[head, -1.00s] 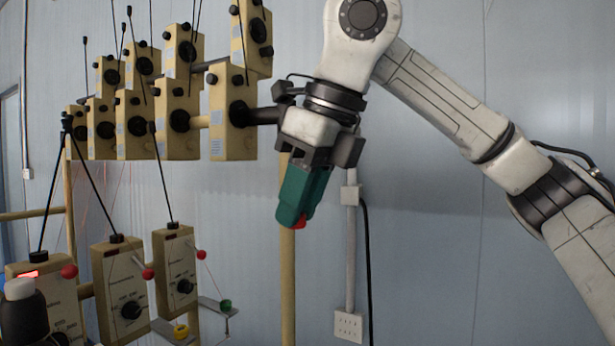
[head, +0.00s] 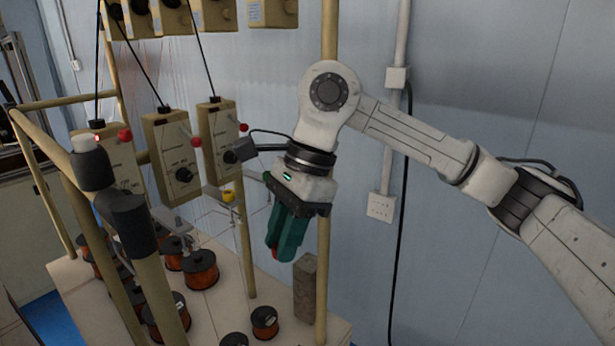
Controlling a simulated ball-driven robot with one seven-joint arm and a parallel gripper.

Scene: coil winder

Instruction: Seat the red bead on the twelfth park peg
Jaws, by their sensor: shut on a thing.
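My gripper (head: 281,250) hangs in the middle of the head view with its green fingers pointing down. It is shut on the red bead (head: 274,255), of which only a small red edge shows at the fingertips; the fingers hide the rest. The gripper is above the bench, to the right of the beige tensioner boxes and left of a tan upright post. I cannot make out the twelfth park peg in this view.
Beige tensioner boxes (head: 172,165) with red-knobbed levers stand at left. Copper-wire spools (head: 200,269) crowd the bench (head: 75,285) below. A grey block (head: 305,288) stands by the tan post (head: 329,130). A black-jointed rail (head: 128,215) crosses the left foreground. Open space lies right of the post.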

